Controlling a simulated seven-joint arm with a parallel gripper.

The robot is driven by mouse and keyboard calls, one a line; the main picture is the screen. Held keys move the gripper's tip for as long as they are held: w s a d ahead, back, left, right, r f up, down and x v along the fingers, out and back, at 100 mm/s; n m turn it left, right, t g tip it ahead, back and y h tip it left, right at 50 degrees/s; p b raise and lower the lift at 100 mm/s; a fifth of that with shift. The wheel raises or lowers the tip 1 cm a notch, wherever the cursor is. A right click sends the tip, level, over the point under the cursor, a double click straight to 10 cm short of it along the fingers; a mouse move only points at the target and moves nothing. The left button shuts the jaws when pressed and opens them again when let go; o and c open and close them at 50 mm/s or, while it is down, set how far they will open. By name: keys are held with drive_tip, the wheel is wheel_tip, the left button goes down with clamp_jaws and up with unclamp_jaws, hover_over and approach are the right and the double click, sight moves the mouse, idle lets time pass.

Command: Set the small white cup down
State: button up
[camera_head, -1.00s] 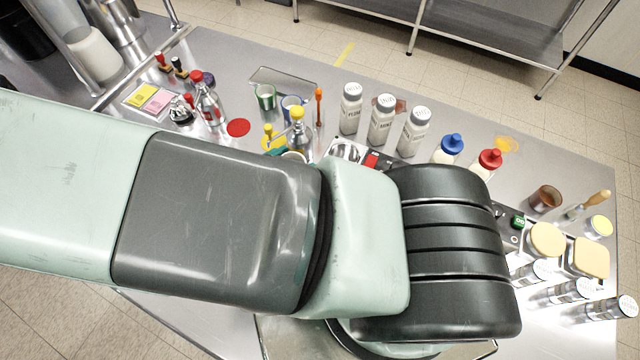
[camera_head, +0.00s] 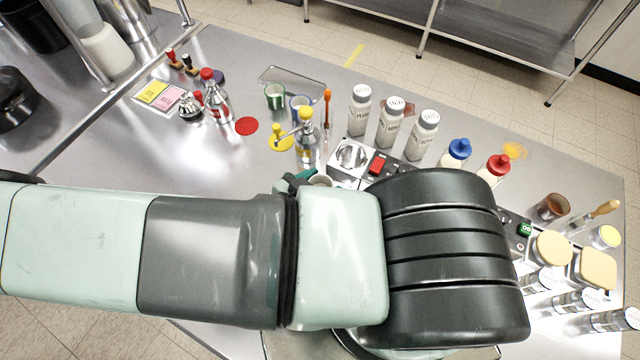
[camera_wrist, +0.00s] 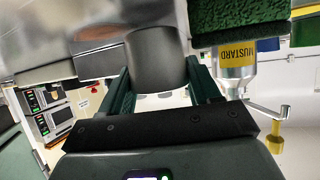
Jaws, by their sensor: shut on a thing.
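The small white cup (camera_head: 321,180) shows only as a pale rim in the head view, beside a dark green fingertip of my gripper (camera_head: 297,180). My arm hides the rest. In the wrist view the cup (camera_wrist: 155,58) looks dark grey in shade, between the two green fingers of my gripper (camera_wrist: 158,85). The gripper is shut on it. I cannot tell whether the cup touches the surface under it.
A mustard pump bottle (camera_wrist: 236,58) is close beside the gripper; it also shows in the head view (camera_head: 307,145). A panel with a red switch (camera_head: 378,163) lies right of the cup. White shaker bottles (camera_head: 391,122) stand behind. Bare counter (camera_head: 200,150) lies left.

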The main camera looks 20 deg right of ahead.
drive_tip(key=shift+f, duration=0.3)
drive_tip(key=shift+f, duration=0.1)
drive_tip(key=o, duration=1.1)
drive_tip(key=v, duration=1.2)
